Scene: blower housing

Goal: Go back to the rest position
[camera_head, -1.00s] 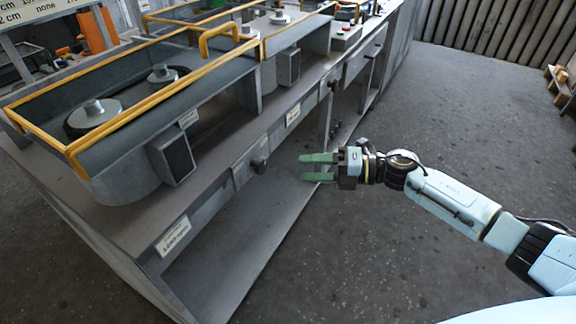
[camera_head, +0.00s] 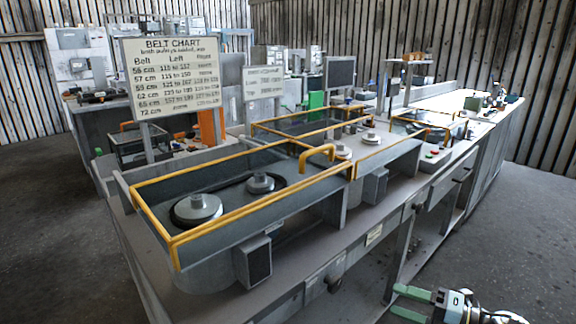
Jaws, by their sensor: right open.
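My right gripper (camera_head: 404,302) shows at the bottom edge of the head view, right of centre. Its two green fingers are apart with nothing between them. It is in front of the long grey workbench (camera_head: 299,290), near the open lower shelf, and touches nothing that I can see. Most of my right arm is below the picture. My left gripper is not in view.
On the bench stand blower housings with yellow-railed guards (camera_head: 215,235) and round pulleys (camera_head: 196,208). A belt chart sign (camera_head: 172,76) stands behind them. A drawer (camera_head: 452,182) is further along. Grey floor (camera_head: 530,225) lies clear to the right.

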